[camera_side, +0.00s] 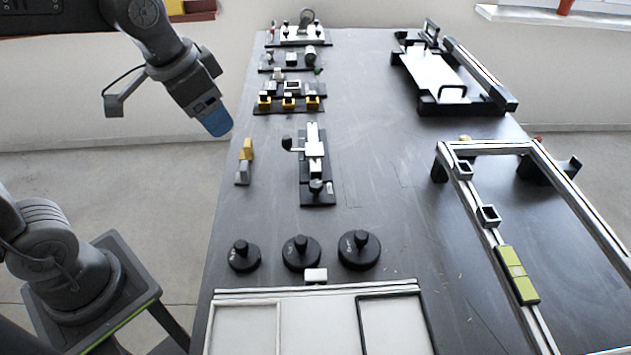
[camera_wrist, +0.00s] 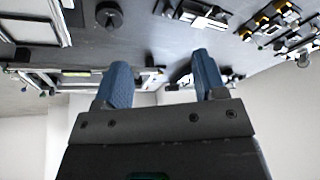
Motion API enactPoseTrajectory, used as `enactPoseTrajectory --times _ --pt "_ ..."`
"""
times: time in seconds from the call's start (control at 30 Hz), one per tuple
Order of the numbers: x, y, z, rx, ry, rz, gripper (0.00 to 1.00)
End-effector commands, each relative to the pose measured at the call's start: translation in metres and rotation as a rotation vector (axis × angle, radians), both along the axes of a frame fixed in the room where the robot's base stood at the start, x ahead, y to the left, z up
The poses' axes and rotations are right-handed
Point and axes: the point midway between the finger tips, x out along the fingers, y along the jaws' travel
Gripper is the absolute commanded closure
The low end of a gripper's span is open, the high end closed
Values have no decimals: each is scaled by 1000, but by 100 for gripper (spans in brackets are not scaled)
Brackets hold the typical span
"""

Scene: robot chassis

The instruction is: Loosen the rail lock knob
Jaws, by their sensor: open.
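A small rail unit (camera_side: 313,160) with a silver slide stands on a black base plate in the middle of the table in the side view. A black knob (camera_side: 287,143) sticks out at its left, and another dark knob (camera_side: 316,187) sits at its near end. I cannot tell which one is the lock knob. My gripper (camera_side: 217,122) hangs in the air left of the table edge, well apart from the rail unit. In the wrist view my gripper (camera_wrist: 160,76) shows two blue fingers spread wide with nothing between them. The rail unit shows at the top of the wrist view (camera_wrist: 200,16).
A yellow and grey block piece (camera_side: 244,162) stands between my gripper and the rail unit. Several black knobbed discs (camera_side: 301,253) sit nearer the camera. Fixtures with yellow parts (camera_side: 289,102) stand behind. A metal frame (camera_side: 480,210) is at the right.

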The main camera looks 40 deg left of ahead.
Motion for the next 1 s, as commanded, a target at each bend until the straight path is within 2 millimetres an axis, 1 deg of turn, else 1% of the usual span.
enactPoseTrajectory --times 0.03,0.17,0.2,0.27,0.3,0.37,0.4,0.47,0.5,0.6,0.73,0.83,1.0 --pt "20 -1 -3 15 33 -43 35" --pt "66 -3 -14 53 97 -164 35" --pt "80 -3 -20 63 118 -201 35" --pt "101 -4 -31 76 148 -258 35" --pt "115 -5 -39 85 167 -296 35" --pt "135 -6 -53 96 196 -354 35" --pt "148 -7 -64 102 217 -392 35" --pt "166 -8 -81 111 244 -450 35" --pt "177 -9 -93 115 262 -487 35" --pt "200 -11 -123 123 301 -569 35" --pt "218 -13 -152 128 333 -646 35" --pt "224 -13 -164 130 346 -677 35" --pt "226 -14 -177 129 353 -690 35"
